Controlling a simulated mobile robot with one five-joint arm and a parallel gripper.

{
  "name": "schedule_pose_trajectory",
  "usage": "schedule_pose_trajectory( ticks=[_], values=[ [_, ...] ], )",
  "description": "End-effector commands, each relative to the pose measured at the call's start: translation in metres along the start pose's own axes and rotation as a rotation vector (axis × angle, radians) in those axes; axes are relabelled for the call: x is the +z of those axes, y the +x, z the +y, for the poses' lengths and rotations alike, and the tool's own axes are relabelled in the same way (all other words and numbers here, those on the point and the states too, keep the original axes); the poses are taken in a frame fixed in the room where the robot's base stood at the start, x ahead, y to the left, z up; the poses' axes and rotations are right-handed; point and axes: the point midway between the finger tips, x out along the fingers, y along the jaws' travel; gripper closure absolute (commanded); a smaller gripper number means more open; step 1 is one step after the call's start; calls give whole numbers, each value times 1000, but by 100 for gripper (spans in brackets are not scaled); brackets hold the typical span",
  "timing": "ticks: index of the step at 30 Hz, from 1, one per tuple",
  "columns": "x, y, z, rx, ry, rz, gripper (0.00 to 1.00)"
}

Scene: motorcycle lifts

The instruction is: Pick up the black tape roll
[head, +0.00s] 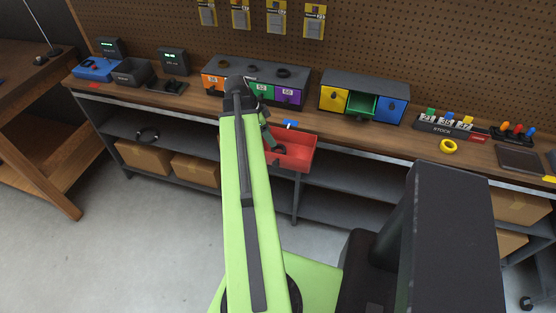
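A black ring (147,134) that looks like a tape roll lies on the upper shelf under the bench, at the left. Small dark round things also sit on top of the coloured drawer cabinet (235,84); I cannot tell whether one is a tape roll. My green arm reaches up the middle of the view and bends down at the bench front. My gripper (279,149) seems to be the dark end at the open red drawer (299,148). My arm partly hides it, so its fingers and any held thing are unclear. It is well right of the black ring.
A yellow tape roll (448,146) lies on the bench at the right, near the stock rack (450,125). Another cabinet (363,96) has its green drawer open. The floor (150,245) at front left is clear.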

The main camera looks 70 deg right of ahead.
Motion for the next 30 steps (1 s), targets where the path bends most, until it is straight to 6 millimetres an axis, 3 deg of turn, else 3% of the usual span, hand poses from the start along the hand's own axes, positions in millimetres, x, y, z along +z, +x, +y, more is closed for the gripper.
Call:
schedule_pose_trajectory(
  ticks=[1,3,11,21,28,30],
  values=[
    [4,21,0,1,1,0,41],
    [4,33,0,1,0,0,41],
    [1,38,0,0,-2,0,41],
    [8,88,-2,-1,-1,0,41],
    [6,86,-2,-1,-3,0,41],
    [6,86,-2,-1,-3,0,48]
  ],
)
